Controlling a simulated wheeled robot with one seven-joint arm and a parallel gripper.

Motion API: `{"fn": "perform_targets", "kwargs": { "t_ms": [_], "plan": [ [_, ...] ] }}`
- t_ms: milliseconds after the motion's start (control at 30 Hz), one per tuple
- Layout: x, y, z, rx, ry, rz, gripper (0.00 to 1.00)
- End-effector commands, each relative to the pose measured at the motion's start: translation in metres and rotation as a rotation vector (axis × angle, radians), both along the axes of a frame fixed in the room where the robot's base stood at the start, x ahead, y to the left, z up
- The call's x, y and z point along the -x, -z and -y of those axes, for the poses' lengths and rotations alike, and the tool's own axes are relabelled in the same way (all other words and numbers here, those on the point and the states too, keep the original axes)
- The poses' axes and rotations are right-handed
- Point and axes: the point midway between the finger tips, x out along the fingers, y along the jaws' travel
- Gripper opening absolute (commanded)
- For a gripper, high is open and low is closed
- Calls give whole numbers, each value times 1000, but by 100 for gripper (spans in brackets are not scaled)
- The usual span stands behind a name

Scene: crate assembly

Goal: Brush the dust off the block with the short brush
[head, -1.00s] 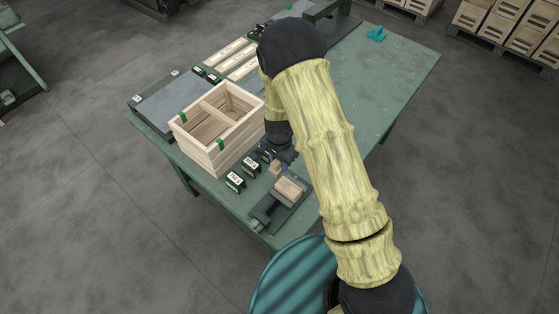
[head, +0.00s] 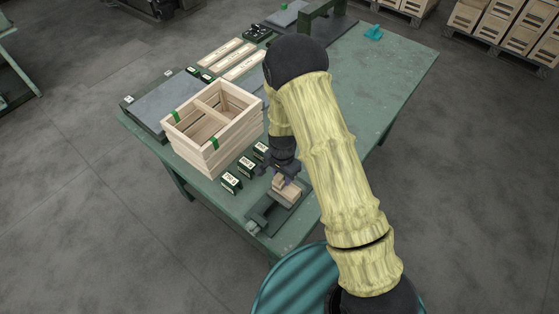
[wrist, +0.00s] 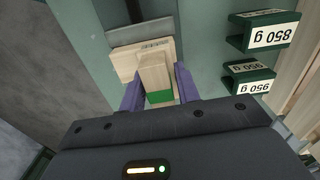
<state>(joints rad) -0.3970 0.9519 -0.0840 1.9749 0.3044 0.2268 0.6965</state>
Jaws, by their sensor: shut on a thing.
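My gripper (head: 284,172) is low over the front of the green table (head: 395,85). In the wrist view its purple fingers (wrist: 160,90) are shut on the short brush (wrist: 154,74), a small wooden piece with a green band. The pale wooden block (head: 290,194) lies on a dark flat fixture (head: 265,212). In the wrist view the brush is over the block (wrist: 125,62) and hides part of it. A small dark marking shows on the block's edge. I cannot tell whether brush and block touch, or see the dust clearly.
An open wooden crate (head: 190,152) with green clips stands left of my gripper. Several green weight holders with white labels (head: 231,182) stand between crate and fixture. Wooden slats (head: 222,55) lie behind. The table's right side is mostly clear, with a teal item (head: 374,32) at the back.

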Motion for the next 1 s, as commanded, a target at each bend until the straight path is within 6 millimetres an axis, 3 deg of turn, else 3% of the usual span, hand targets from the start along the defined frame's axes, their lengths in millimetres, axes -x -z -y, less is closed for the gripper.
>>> {"fn": "perform_targets", "kwargs": {
  "t_ms": [367,1000],
  "plan": [
    [6,1,11,0,-14,-2,7],
    [-4,1,-8,-1,3,1,7]
  ]
}}
